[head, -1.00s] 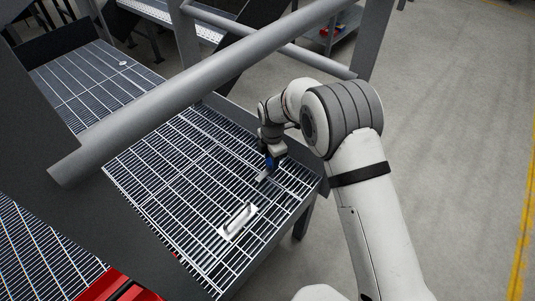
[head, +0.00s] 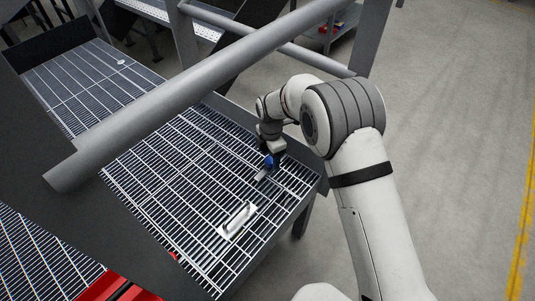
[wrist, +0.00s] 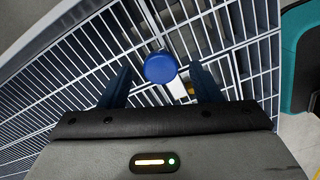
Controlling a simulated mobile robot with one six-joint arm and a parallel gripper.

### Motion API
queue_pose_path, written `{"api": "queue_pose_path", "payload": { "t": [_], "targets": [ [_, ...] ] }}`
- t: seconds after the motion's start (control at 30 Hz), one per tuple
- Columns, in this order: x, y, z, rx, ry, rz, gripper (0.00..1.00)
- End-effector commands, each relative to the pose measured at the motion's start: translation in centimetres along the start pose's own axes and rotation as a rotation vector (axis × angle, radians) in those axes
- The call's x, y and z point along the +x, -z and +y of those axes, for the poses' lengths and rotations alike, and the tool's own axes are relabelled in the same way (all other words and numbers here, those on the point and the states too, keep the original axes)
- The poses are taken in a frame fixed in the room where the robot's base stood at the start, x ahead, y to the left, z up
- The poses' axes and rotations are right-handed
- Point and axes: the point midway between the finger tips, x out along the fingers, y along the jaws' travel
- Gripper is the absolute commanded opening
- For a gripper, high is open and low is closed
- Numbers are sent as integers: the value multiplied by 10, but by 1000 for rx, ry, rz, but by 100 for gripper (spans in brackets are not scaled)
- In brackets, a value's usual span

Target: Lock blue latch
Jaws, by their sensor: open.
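The blue latch shows in the wrist view as a round blue knob (wrist: 160,67), between and slightly beyond the two dark fingers. My gripper (wrist: 160,82) is open, with a finger on either side of the knob; I cannot tell whether either one touches it. Under the knob is a pale metal part with a small brass-coloured piece (wrist: 189,88) beside it. In the head view the blue latch (head: 268,161) is small and partly hidden by my gripper (head: 272,163), which points down at the grating.
A grated deck (head: 165,165) lies below my gripper. A silver handle on a plate (head: 238,220) stands on it nearer the camera. A thick grey rail (head: 200,95) crosses above the deck. A red object (head: 115,288) is at the bottom edge.

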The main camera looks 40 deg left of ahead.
Motion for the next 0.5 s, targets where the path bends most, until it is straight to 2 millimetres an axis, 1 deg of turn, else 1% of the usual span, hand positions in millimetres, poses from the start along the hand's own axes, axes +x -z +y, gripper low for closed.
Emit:
{"api": "queue_pose_path", "payload": {
  "t": [0.03,0.1,0.3,0.4,0.5],
  "targets": [
    [-12,0,1,0,-4,-1,58],
    [-25,-1,1,1,-4,-1,58],
    [-55,-2,0,2,-4,-1,58],
    [-63,-2,0,2,-3,-1,58],
    [-66,-2,0,3,-2,0,58]
  ]
}}
